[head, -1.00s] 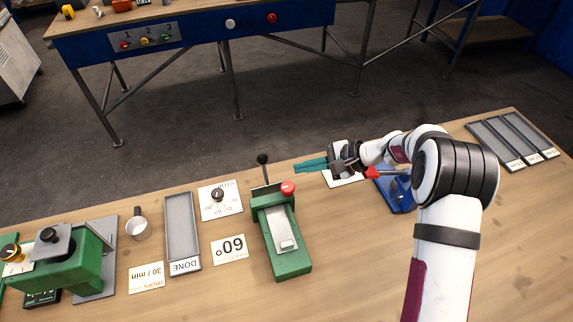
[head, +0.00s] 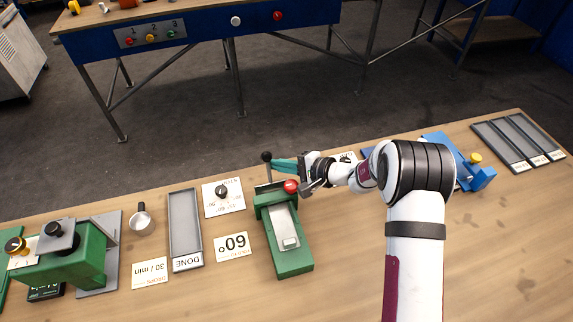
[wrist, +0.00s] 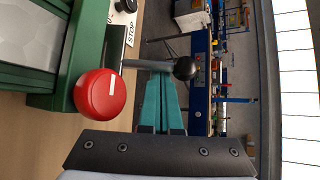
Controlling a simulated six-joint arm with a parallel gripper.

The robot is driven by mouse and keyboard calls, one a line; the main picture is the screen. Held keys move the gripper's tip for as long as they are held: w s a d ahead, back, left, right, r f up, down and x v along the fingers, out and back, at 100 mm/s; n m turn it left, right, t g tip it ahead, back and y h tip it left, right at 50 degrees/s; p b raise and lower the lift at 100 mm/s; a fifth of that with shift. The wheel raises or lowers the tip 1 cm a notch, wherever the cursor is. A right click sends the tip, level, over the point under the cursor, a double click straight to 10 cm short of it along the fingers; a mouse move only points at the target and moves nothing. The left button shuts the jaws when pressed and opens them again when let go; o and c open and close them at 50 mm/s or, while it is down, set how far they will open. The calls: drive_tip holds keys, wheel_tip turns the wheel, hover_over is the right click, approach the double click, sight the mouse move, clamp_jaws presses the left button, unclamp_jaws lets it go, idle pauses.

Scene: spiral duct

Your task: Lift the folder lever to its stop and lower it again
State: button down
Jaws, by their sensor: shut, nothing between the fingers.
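The green folder (head: 286,240) stands on the wooden bench, with a metal plate on its top and a red knob (head: 291,187) at its far end. Its lever (head: 268,171) is a thin rod with a black ball (head: 267,156) at the tip, standing up at the folder's far left corner. My gripper (head: 276,165) has teal fingers that are shut and empty, with their tips close to the lever below the ball. In the wrist view the fingers (wrist: 163,88) point at the lever rod (wrist: 148,65), which crosses their tips beside the black ball (wrist: 185,68). I cannot tell whether they touch.
A blue device (head: 483,178) and a grey tray are at right.

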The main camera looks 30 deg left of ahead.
idle(0.3)
drive_tip(key=shift+s+d+r, duration=0.3)
drive_tip(key=shift+s, duration=0.25)
drive_tip(key=v, duration=1)
drive_tip(key=shift+w+d+f, duration=0.2)
drive_tip(key=shift+f, duration=0.05)
